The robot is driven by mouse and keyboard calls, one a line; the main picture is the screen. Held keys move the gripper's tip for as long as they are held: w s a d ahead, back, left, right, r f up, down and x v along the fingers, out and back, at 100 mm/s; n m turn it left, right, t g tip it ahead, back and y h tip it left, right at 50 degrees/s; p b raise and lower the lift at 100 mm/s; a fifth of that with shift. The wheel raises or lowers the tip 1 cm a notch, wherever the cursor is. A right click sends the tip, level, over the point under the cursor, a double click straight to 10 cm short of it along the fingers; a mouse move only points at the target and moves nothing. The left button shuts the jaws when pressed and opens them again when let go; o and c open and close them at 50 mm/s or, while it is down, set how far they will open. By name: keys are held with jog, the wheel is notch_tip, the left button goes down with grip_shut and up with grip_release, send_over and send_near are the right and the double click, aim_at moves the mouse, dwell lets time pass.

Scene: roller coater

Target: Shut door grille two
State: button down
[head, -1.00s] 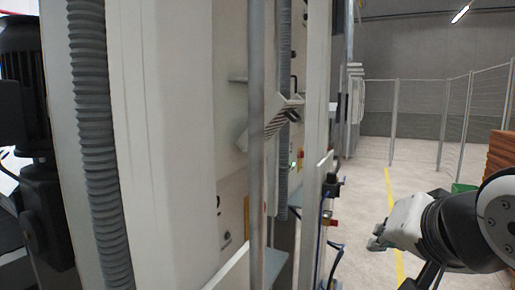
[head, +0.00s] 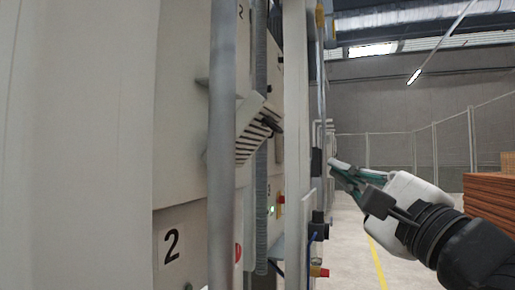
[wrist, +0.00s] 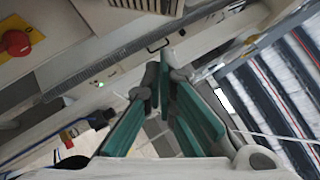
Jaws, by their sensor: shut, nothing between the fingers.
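A pale slotted grille (head: 256,130) juts out at a tilt from the white machine, behind a grey vertical post in the head view. It looks like a door grille standing open. My gripper (head: 337,167) is right of the machine's upright, apart from the grille, pointing left and up. In the wrist view its teal-padded fingers (wrist: 165,62) come together at the tips, with nothing between them. A slotted panel (wrist: 148,5) is at that view's top edge; I cannot tell whether it is the same grille.
A red button (wrist: 15,42) on a yellow plate shows in the wrist view. Orange-brown stacked material (head: 490,205) is at right. Open floor lies beyond.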

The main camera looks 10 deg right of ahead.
jog(key=p+x, duration=0.6)
jog(key=p, duration=0.3)
jog(key=shift+w+r, duration=0.25)
jog(key=shift+r, duration=0.05)
jog(key=shift+p, duration=0.55)
jog(key=w+a+r, duration=0.2)
jog(key=w+a, duration=0.1)
jog(key=w, duration=0.1)
jog(key=shift+w+r+p, duration=0.3)
jog(key=shift+r, duration=0.1)
jog(key=shift+a+r, duration=0.1)
